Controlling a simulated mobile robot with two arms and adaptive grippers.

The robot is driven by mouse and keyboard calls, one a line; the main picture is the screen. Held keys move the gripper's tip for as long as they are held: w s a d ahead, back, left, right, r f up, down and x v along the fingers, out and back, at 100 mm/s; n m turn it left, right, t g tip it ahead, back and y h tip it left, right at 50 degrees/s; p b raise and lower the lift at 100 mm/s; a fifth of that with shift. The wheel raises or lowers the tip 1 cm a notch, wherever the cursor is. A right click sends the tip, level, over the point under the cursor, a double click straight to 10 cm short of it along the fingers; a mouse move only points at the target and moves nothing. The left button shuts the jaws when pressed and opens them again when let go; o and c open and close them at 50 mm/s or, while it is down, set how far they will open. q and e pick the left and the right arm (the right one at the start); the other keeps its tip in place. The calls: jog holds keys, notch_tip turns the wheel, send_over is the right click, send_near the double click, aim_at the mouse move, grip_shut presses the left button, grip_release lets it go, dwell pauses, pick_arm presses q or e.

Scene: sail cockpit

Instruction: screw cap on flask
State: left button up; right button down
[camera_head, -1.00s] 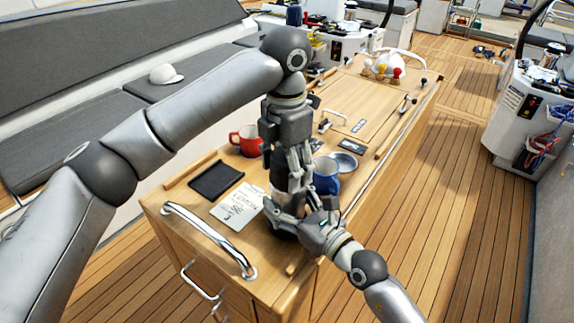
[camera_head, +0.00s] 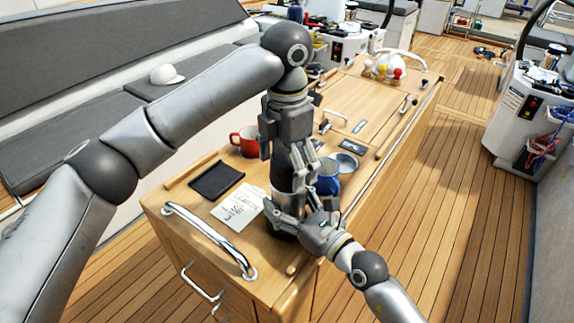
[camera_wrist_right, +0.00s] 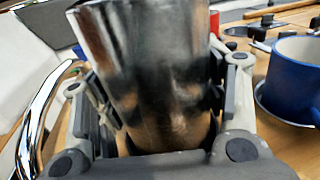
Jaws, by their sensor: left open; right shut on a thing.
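The flask (camera_head: 281,186), a shiny metal cylinder, stands on the wooden cabinet top and shows large in the right wrist view (camera_wrist_right: 150,75). My right gripper (camera_head: 290,217) is shut around its lower body from the right. My left gripper (camera_head: 296,158) points down from above, open, its fingers at the flask's upper end. The flask's upper end is dark and partly hidden by these fingers. I cannot make out the cap separately or tell how it sits; the right wrist view cuts off the flask's top.
A blue mug (camera_head: 327,180) stands close right of the flask, by a metal dish (camera_head: 345,161). A red mug (camera_head: 245,141) stands behind left. A black pad (camera_head: 216,181), a printed card (camera_head: 238,207) and a chrome rail (camera_head: 208,238) are at the left. White headgear (camera_head: 165,74) lies on the bench.

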aim_at(287, 149)
pick_arm(q)
notch_tip(287, 149, up, 4)
jog(key=shift+f, duration=0.1)
jog(key=shift+c, duration=0.3)
